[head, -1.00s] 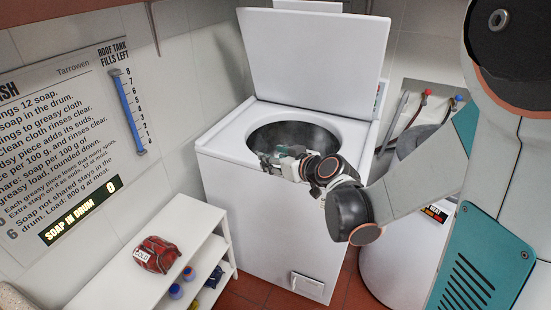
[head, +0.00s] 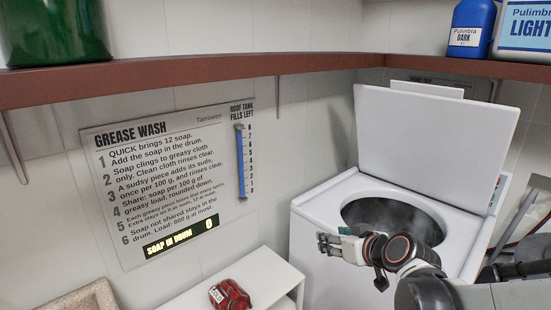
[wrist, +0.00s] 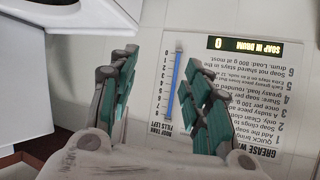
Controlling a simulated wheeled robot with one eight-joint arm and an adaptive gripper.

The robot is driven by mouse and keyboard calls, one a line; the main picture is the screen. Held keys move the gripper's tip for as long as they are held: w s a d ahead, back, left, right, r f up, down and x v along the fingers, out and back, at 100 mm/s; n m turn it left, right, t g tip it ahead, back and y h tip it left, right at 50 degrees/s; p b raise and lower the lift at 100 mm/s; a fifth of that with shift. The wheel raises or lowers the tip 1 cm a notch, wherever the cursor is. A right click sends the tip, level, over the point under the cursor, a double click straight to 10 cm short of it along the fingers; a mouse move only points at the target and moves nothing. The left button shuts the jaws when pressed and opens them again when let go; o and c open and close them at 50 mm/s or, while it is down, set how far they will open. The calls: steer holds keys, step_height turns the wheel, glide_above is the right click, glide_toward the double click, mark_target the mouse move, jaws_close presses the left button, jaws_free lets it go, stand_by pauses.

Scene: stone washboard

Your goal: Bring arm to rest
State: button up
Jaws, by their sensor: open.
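My gripper (head: 328,244) is at the left side of the white top-loading washer (head: 325,212), in front of its open drum. In the wrist view the two teal-padded fingers (wrist: 160,95) are spread apart with nothing between them. Beyond them the wrist view shows the wall sign upside down. My arm reaches in from the lower right of the head view. The washer's lid (head: 430,140) stands raised, and the dark drum (head: 385,212) looks hazy inside; its bottom is hidden.
The Grease Wash sign (head: 165,185) with a blue gauge (head: 241,162) hangs on the wall; its display reads 0. A red bundle (head: 229,294) lies on a white shelf unit (head: 262,272). A brown wall shelf (head: 180,73) above carries bottles and a green container (head: 55,30).

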steer(key=s+d+r+m+g+h, duration=0.1)
steer(key=s+d+m+g+h, duration=0.1)
steer(key=s, duration=1.9)
steer(key=shift+r+m+g+h, duration=0.25)
steer(key=shift+m+g+h, duration=0.35)
steer(key=shift+g+h, duration=0.45)
